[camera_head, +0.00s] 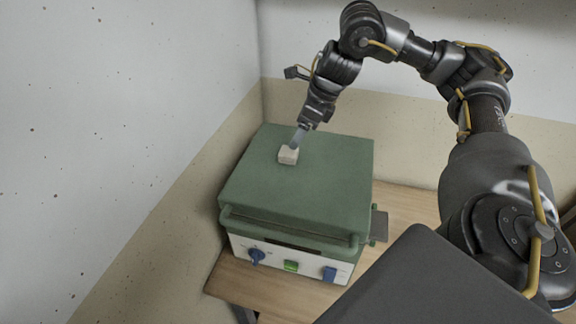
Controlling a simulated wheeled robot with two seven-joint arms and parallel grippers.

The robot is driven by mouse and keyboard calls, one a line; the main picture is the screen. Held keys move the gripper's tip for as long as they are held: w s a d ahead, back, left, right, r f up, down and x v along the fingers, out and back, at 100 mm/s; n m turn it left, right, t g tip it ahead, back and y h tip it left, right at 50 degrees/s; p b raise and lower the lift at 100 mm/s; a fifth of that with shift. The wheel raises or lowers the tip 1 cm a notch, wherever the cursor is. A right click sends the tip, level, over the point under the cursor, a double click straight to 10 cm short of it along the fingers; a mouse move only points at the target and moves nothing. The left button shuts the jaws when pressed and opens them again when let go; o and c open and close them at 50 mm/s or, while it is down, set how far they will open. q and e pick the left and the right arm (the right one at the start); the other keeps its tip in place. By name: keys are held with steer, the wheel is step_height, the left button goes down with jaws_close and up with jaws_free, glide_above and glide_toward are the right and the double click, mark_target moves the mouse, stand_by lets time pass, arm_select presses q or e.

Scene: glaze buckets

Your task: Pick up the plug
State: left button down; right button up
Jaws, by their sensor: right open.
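The plug (288,155) looks like a small pale beige block. It rests on top of a green box-shaped device, near the middle of its lid. My right gripper (298,139) reaches down from above, with its fingertips at the plug's upper edge. The jaws are open; how the fingers lie around the plug is too small to tell. My left gripper is not in view.
The green device (330,165) has a front handle bar (290,232) and a white panel (285,262) with knobs and switches. It stands on a wooden table (265,290) in a corner. Walls (120,130) rise close at the left and behind.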

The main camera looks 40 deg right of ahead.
mark_target(289, 151)
steer(key=shift+w+f, duration=0.6)
steer(key=shift+s+d+r, duration=0.1)
steer(key=shift+s+r, duration=0.05)
steer(key=shift+s, duration=0.6)
steer(key=x, duration=0.4)
steer(key=shift+w+a+b, duration=0.3)
steer(key=shift+w+a, duration=0.05)
steer(key=shift+f, duration=0.45)
steer(key=shift+s, duration=0.1)
steer(key=shift+a, duration=0.1)
steer(key=c, duration=0.4)
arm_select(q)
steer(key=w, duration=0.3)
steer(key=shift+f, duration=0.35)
arm_select(e)
steer(key=c, duration=1)
